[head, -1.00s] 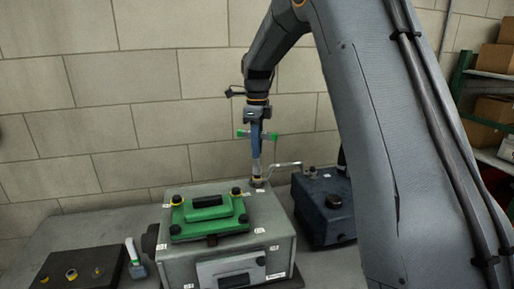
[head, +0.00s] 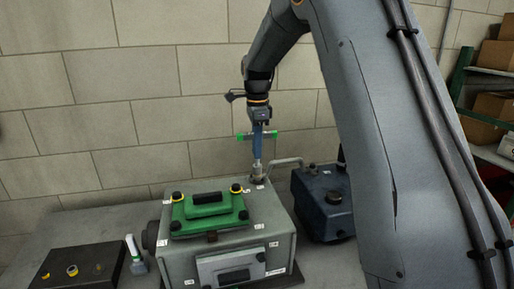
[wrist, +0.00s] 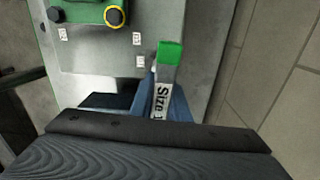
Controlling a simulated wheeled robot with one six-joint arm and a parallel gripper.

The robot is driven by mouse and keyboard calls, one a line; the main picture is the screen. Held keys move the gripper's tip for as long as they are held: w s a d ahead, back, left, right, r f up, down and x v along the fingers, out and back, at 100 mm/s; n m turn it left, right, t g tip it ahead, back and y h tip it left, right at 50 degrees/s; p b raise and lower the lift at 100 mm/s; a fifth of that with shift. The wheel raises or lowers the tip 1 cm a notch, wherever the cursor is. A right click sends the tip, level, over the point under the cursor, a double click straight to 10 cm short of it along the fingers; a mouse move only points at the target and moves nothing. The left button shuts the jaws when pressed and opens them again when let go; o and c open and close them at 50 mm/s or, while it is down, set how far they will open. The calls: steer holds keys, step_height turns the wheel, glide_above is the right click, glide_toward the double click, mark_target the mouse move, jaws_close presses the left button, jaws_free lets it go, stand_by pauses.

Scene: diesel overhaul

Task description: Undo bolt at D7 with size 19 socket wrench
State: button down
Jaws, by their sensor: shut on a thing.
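My gripper (head: 258,150) is shut on the socket wrench, a T-shaped tool with green ends (head: 240,136). The wrench stands upright, with its silver socket (head: 257,172) down at the back right corner of the grey engine block (head: 275,225). In the wrist view my blue gripper fingers (wrist: 165,95) flank the wrench's pale handle (wrist: 164,85), whose label reads "Size 1", the rest cut off. The bolt under the socket is hidden. I cannot read the location labels on the block, nor tell whether the socket is fully seated.
A green cover (head: 208,212) with black and yellow-ringed bolts lies on the block. A bent grey pipe (head: 288,161) runs close to the socket toward a dark blue unit (head: 325,205) at the right.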

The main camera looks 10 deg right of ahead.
steer(key=n, duration=0.7)
steer(key=shift+r, duration=0.1)
steer(key=n, duration=0.7)
steer(key=shift+n, duration=0.3)
steer(key=n, duration=0.7)
steer(key=shift+r, duration=0.1)
steer(key=n, duration=0.6)
